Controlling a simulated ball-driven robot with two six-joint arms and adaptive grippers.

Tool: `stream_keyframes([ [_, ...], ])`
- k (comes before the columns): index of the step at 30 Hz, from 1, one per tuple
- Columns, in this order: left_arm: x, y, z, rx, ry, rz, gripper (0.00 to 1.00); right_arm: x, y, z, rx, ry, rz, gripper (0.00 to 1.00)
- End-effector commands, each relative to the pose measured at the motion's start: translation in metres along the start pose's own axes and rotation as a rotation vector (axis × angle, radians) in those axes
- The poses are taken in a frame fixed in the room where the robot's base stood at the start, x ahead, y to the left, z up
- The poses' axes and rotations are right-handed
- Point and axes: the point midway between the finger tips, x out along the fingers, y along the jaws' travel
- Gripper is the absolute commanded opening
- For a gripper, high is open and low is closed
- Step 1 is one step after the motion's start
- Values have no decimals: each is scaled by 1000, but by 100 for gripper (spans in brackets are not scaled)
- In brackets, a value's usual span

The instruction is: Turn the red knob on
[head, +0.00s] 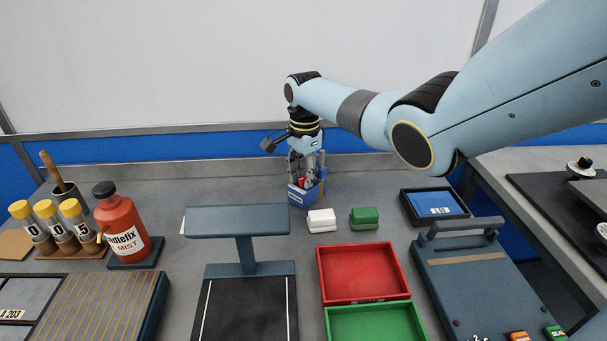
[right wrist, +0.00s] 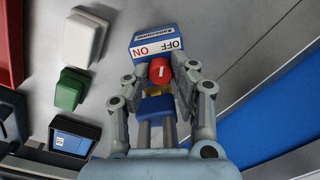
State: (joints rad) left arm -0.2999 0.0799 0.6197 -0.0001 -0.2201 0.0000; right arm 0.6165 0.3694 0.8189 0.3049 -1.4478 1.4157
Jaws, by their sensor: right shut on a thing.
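The red knob (right wrist: 160,71) sits on a small blue box (right wrist: 157,39) with a white label reading OFF and ON. A white mark on the knob shows in the right wrist view. In the head view the blue box (head: 304,195) stands at the back of the bench, and the knob (head: 303,182) is partly hidden by the fingers. My right gripper (head: 306,172) is over the box, its fingers pointing down. In the right wrist view my right gripper (right wrist: 160,80) is shut on the red knob, one finger on each side. My left gripper is not in view.
A white block (head: 321,220) and a green block (head: 364,218) lie right of the box. A red tray (head: 363,299), a green tray (head: 333,338) and a dark stand (head: 237,222) are nearer. A red bottle (head: 121,230) stands left. A blue wall strip runs behind.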

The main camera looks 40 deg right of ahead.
Motion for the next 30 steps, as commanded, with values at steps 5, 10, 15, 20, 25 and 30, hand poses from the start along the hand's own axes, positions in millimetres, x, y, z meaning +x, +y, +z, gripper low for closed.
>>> stream_keyframes([
  [5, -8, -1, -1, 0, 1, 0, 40, -2, 0, 0, -100, -3, 0, 0],
  [10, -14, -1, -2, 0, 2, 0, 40, -2, -1, 0, -220, -5, -2, 0],
  [15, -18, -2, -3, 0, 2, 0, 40, -2, -1, 0, -330, -8, -1, 0],
  [20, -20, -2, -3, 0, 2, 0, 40, -1, -1, 0, -409, -9, -2, 0],
  [25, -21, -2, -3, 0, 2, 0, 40, -1, -1, 0, -459, -9, -2, 0],
  [30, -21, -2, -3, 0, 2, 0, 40, -1, -2, 0, -477, -9, -3, 0],
])
